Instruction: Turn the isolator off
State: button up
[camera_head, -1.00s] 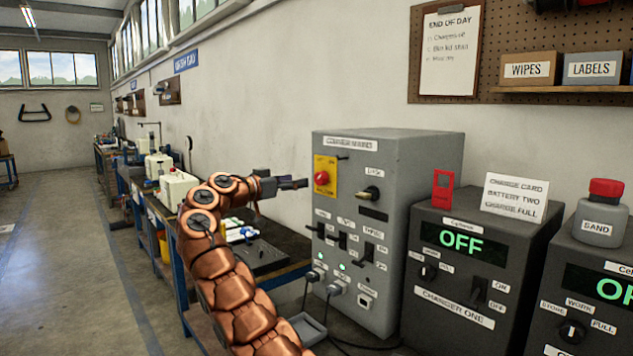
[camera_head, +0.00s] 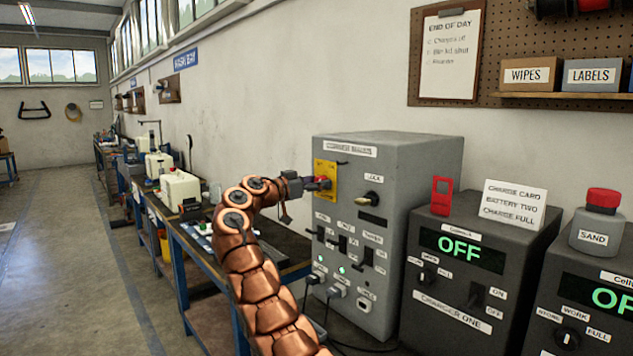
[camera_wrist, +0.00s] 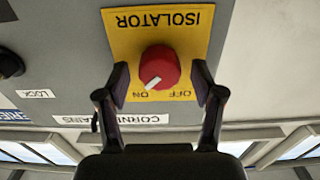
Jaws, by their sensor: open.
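The isolator is a red rotary knob (camera_wrist: 160,65) on a yellow plate (camera_wrist: 120,22) lettered ISOLATOR, which appears upside down in the wrist view. The knob's white mark points toward the ON label (camera_wrist: 141,96); the OFF label (camera_wrist: 180,94) is to the right of it. My gripper (camera_wrist: 162,83) is open, with one finger on each side of the knob. I see gaps beside the knob but cannot tell how deep the fingers reach. In the head view my gripper (camera_head: 312,184) is at the yellow plate (camera_head: 326,167) and partly hides the knob.
The plate is on a grey cabinet (camera_head: 405,160) with a lock switch (camera_head: 370,200), several black switches and plugged cables below. Charger one (camera_head: 450,290), with OFF on its display, stands to the right. A workbench (camera_head: 205,262) runs behind my arm.

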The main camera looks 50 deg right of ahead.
jog(key=shift+c, duration=0.4)
jog(key=c, duration=1.1)
jog(key=shift+o, duration=0.2)
